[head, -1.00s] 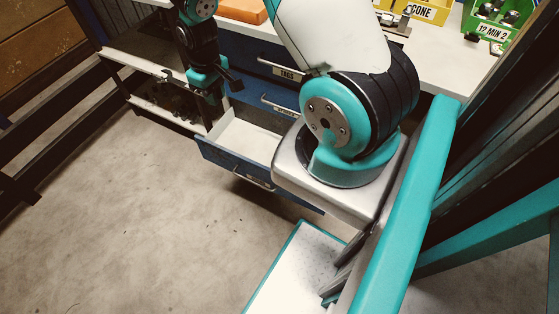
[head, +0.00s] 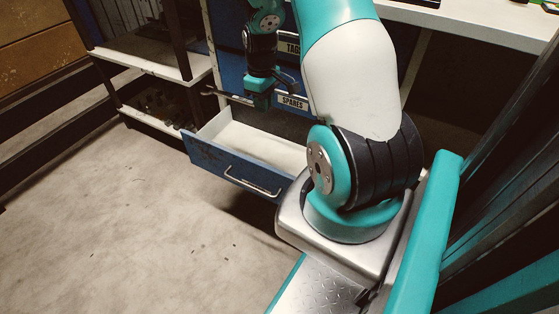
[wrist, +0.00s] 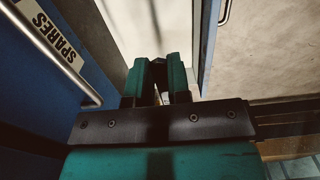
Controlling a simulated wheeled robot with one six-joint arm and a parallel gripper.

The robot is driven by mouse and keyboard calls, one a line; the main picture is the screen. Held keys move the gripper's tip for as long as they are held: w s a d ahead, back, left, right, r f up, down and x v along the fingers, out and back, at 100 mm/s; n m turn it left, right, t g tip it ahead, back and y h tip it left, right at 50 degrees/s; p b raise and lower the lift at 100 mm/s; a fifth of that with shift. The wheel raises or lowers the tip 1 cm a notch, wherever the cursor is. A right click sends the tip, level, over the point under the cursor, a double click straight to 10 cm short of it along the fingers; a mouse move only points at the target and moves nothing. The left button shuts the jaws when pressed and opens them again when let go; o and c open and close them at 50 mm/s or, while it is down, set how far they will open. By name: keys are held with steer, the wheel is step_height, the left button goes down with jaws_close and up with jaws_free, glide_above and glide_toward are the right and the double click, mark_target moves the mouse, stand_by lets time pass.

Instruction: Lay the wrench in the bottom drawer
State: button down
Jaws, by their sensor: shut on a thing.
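The bottom drawer (head: 232,169) is pulled open, with a blue front, a bar handle and a pale, empty-looking inside. My gripper (head: 257,101) is shut on the wrench (head: 228,97), above the open drawer and near the cabinet face. The dark wrench sticks out to the left of my fingers, about level, its open jaw at the far left end. It appears clear of the drawer. In the wrist view my teal fingers (wrist: 160,72) point toward the pale drawer inside (wrist: 155,22); the wrench is mostly hidden between them.
The closed drawer labelled SPARES (head: 293,102) is right behind my gripper; its handle (wrist: 62,55) lies along the left of the wrist view. A TAGS drawer (head: 292,48) is above it. A shelf rack (head: 150,62) stands to the left. The floor (head: 120,220) in front is clear.

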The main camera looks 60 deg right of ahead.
step_height(320, 180, down, 19)
steer(key=b, duration=0.6)
steer(key=shift+f, duration=0.15)
steer(key=shift+f, duration=0.1)
steer(key=shift+f, duration=0.5)
steer(key=c, duration=1.1)
jaws_free()
